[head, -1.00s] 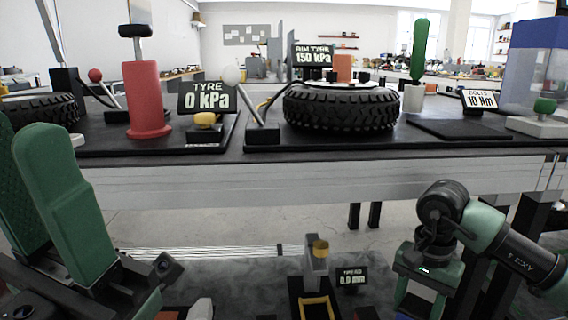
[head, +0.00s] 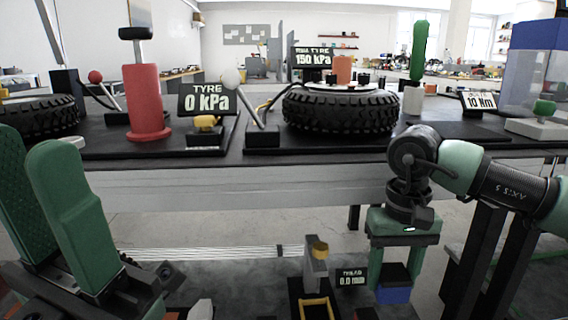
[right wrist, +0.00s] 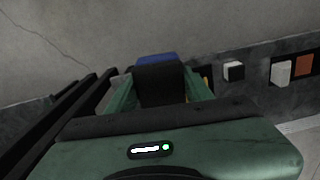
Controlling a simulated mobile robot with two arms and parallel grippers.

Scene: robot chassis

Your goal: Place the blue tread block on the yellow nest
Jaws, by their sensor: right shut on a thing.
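The blue tread block (head: 393,294) hangs below my right gripper (head: 398,264), which is shut on it. Its upper part is black and its lower part blue. In the right wrist view, the blue part (right wrist: 157,59) shows beyond the black part, between the green fingers. The yellow nest (head: 315,310) is a yellow-edged frame at the bottom centre of the head view, partly cut off. The block is to the right of the nest and apart from it. My left gripper (head: 48,190) is close at the left, its two green fingers pointing up, apart and empty.
A tread display (head: 351,279) reading 0.0 mm stands between the nest and the block. The long workbench (head: 290,180) behind carries a tyre (head: 340,111) and a red cylinder (head: 146,105).

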